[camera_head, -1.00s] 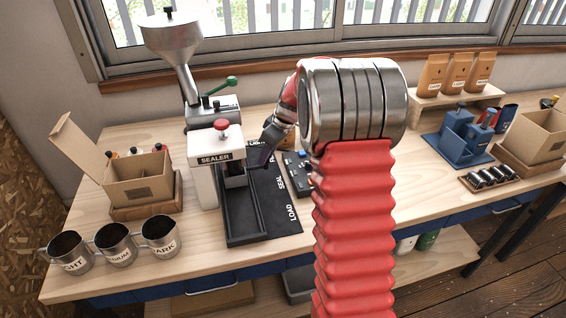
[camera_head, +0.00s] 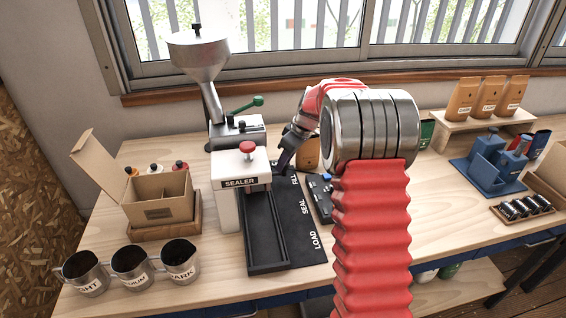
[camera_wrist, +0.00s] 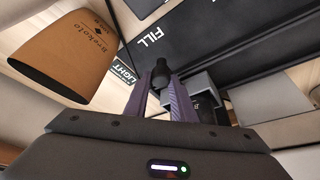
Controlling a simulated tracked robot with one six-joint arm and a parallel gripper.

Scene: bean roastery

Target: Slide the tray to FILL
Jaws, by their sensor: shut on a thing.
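The black slide track (camera_head: 263,240) runs from the front of the bench to behind the sealer (camera_head: 245,172). The labels LOAD, SEAL and FILL line its right side. In the wrist view my gripper (camera_wrist: 163,82) is shut on a black knob (camera_wrist: 160,72), with the grey tray (camera_wrist: 202,83) just beside it. The FILL label (camera_wrist: 151,37) is close by. In the head view my gripper (camera_head: 284,160) is low at the far end of the track, near FILL; the tray is hidden there.
The hopper machine (camera_head: 202,60), with its green lever, stands behind the sealer. An orange-brown bag (camera_wrist: 65,55) is close beside my gripper. Metal mugs (camera_head: 131,263) and an open cardboard box (camera_head: 160,195) are left. A small black device (camera_head: 320,195) lies right of the labels.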

